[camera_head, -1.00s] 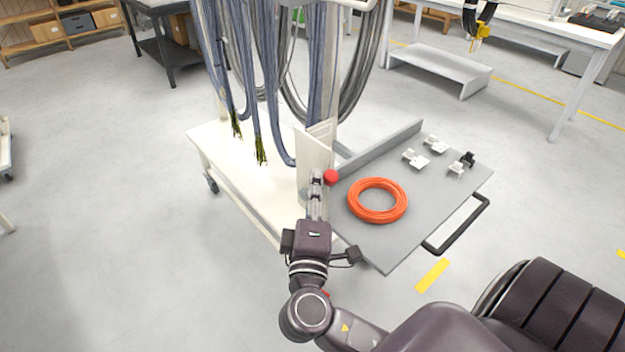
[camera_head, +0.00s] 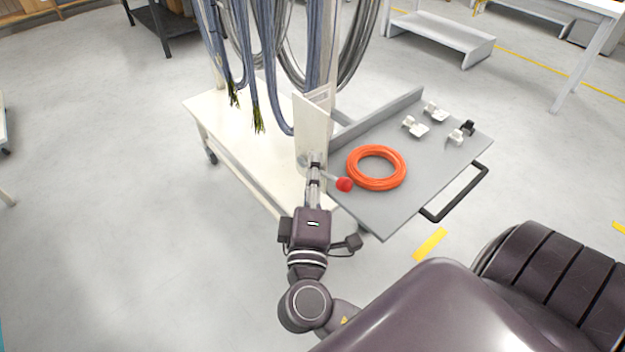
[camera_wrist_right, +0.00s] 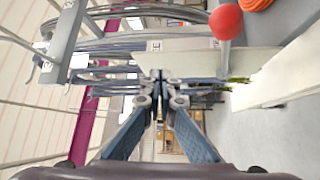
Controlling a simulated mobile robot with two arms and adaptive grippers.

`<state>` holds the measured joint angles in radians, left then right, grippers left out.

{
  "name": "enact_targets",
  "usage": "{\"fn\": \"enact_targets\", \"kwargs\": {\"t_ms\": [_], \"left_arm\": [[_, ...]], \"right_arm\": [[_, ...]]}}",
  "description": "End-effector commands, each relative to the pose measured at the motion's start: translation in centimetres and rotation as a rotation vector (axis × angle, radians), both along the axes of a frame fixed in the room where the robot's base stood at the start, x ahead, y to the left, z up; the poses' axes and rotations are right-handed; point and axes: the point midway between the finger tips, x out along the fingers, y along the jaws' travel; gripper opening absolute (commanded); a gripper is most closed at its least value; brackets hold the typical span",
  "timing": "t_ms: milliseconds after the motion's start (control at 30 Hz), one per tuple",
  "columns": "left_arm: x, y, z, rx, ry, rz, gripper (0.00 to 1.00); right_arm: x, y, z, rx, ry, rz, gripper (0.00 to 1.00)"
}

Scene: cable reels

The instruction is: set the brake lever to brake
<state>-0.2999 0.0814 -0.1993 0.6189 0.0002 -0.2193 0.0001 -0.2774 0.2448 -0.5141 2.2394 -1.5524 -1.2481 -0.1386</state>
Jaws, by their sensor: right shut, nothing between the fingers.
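The brake lever shows as a red ball knob (camera_head: 344,185) on a pale rod in the head view, beside the upright cream plate (camera_head: 313,135) of the cart. The knob also shows large at the top right of the right wrist view (camera_wrist_right: 226,21). My right gripper (camera_head: 315,168) is shut with nothing in it, at the lower part of the plate, just left of the knob. In the wrist view its fingertips meet in front of the plate, apart from the knob. My left gripper is not in view.
An orange cable coil (camera_head: 376,167) lies on the grey side shelf (camera_head: 390,215), right of the knob. Blue cables (camera_head: 270,70) hang above the cart deck (camera_head: 215,130). Floor at left is clear.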

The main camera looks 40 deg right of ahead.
Motion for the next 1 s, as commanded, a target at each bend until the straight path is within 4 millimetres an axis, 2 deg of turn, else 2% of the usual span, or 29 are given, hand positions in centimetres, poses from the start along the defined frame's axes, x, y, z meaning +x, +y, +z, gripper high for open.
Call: {"fn": "enact_targets", "kwargs": {"t_ms": [200,400,567,1000], "left_arm": [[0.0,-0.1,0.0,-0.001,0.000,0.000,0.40],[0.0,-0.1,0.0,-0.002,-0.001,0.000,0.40],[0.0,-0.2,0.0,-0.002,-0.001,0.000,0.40],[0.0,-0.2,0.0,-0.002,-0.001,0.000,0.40]], "right_arm": [[-3.7,3.1,-0.8,0.003,0.005,0.000,0.00],[-5.8,4.8,-1.2,0.001,0.002,-0.001,0.00],[-6.4,5.3,-1.2,0.001,-0.001,-0.001,0.00],[-6.4,5.3,-1.2,0.001,-0.001,-0.001,0.00]]}}
